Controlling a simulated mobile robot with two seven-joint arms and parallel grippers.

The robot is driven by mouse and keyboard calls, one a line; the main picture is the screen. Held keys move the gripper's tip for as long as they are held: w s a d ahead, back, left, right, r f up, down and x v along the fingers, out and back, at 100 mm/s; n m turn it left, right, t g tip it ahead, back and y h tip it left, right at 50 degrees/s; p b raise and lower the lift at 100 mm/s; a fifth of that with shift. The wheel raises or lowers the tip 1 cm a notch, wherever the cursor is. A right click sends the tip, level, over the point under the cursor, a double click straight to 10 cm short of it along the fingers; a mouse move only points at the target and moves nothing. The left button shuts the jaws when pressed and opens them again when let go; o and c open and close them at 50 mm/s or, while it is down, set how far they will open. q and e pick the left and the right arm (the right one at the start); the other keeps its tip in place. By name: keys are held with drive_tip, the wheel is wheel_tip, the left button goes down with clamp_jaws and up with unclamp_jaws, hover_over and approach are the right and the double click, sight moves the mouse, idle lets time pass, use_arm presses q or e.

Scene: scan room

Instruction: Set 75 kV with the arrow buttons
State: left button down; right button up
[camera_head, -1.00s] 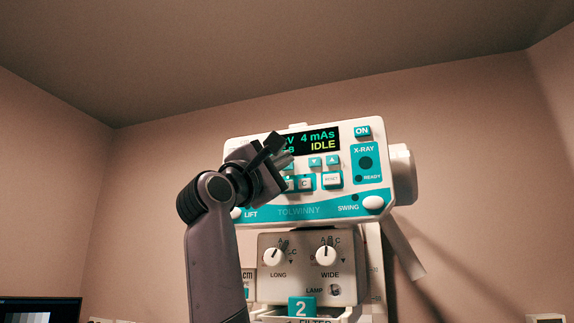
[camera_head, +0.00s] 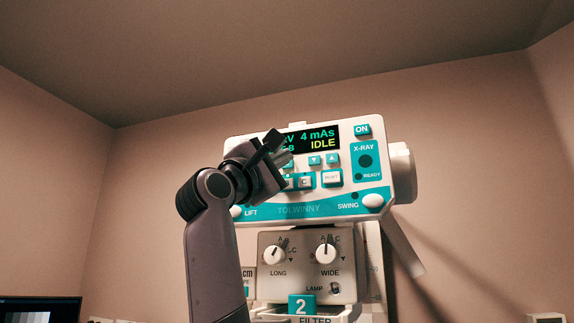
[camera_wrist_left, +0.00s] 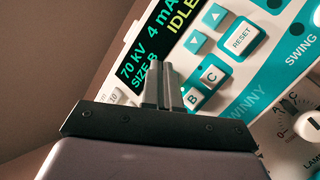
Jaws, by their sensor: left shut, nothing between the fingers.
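The white and teal control panel (camera_head: 300,211) faces me. Its dark display (camera_head: 318,138) is partly covered by my left gripper in the head view. In the left wrist view the display (camera_wrist_left: 155,30) reads 70 kV, 4 mAs, SIZE B and IDLE. My left gripper (camera_head: 285,158) is shut and empty, with its tips in front of the panel just below the display. Its fingers (camera_wrist_left: 168,72) hide the buttons behind them, and contact cannot be told. To their right, a down arrow button (camera_head: 314,160) and an up arrow button (camera_head: 332,160) are visible. The right gripper is out of view.
Close by are the B button (camera_wrist_left: 193,98), C button (camera_wrist_left: 212,76) and RESET button (camera_wrist_left: 242,37). The X-RAY button (camera_head: 366,161) and ON button (camera_head: 362,130) are on the panel's right. The LONG knob (camera_head: 274,255) and WIDE knob (camera_head: 326,252) are below.

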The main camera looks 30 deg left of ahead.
use_arm(q)
drive_tip(key=shift+s+d, duration=0.15)
drive_tip(key=shift+s, duration=0.3)
drive_tip(key=s+b, duration=0.1)
drive_tip(key=s, duration=0.1)
drive_tip(key=s+d+b, duration=0.1)
drive_tip(key=s, duration=0.2)
idle(0.3)
drive_tip(key=shift+w, duration=0.1)
idle(2.1)
drive_tip(key=s+h, duration=0.1)
drive_tip(key=s+m+h, duration=0.1)
drive_tip(key=s+m+t+h, duration=0.1)
drive_tip(key=shift+s+d+f, duration=0.2)
drive_tip(key=shift+s+d, duration=0.15)
drive_tip(key=shift+d, duration=0.05)
drive_tip(key=shift+w, duration=0.1)
